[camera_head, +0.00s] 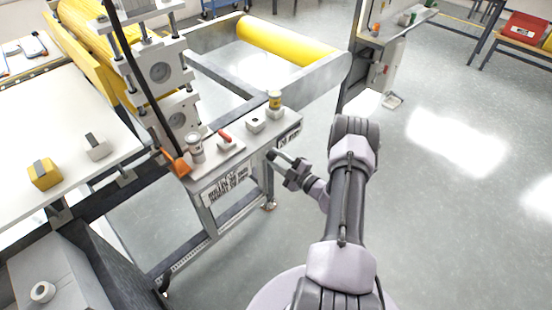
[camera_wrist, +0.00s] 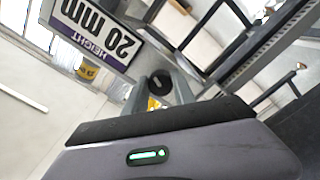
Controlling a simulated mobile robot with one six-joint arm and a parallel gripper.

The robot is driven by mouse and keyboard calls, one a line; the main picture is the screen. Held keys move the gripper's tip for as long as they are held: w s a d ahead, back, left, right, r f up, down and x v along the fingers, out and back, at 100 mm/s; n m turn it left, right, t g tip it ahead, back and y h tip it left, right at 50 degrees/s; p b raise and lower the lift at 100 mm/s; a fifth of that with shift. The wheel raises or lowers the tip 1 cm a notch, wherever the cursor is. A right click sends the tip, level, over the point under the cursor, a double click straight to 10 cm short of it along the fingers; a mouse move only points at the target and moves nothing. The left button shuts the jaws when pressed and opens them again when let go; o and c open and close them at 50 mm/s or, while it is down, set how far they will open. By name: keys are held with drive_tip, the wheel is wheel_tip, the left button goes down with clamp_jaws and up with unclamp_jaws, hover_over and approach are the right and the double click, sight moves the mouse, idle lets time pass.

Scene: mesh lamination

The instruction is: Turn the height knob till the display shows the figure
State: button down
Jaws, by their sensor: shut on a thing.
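The height display (camera_wrist: 92,32) is a white plate with a purple strip marked HEIGHT, and it reads 20 mm. It appears tilted in the wrist view. In the head view the same display (camera_head: 289,139) is on the end of the machine's small table. The dark round height knob (camera_wrist: 160,82) is below the display, between my fingertips. My gripper (camera_wrist: 160,92) is shut on the knob; in the head view my gripper (camera_head: 275,155) reaches the table's end from the right. The knob is too small or hidden to make out there.
The small table (camera_head: 226,166) carries a cup (camera_head: 195,147), a red-handled tool (camera_head: 225,136), a white block (camera_head: 256,124) and a yellow-banded can (camera_head: 274,101). A steel frame with a yellow roller (camera_head: 285,42) stands behind. The floor to the right is open.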

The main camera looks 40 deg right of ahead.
drive_tip(key=shift+m, duration=0.9)
drive_tip(key=c, duration=1)
unclamp_jaws()
drive_tip(key=shift+c, duration=0.2)
drive_tip(key=shift+s, duration=0.1)
drive_tip(key=s+d+p, duration=0.1)
drive_tip(key=s+p, duration=0.3)
drive_tip(key=s, duration=1.3)
drive_tip(key=shift+s+d, duration=0.15)
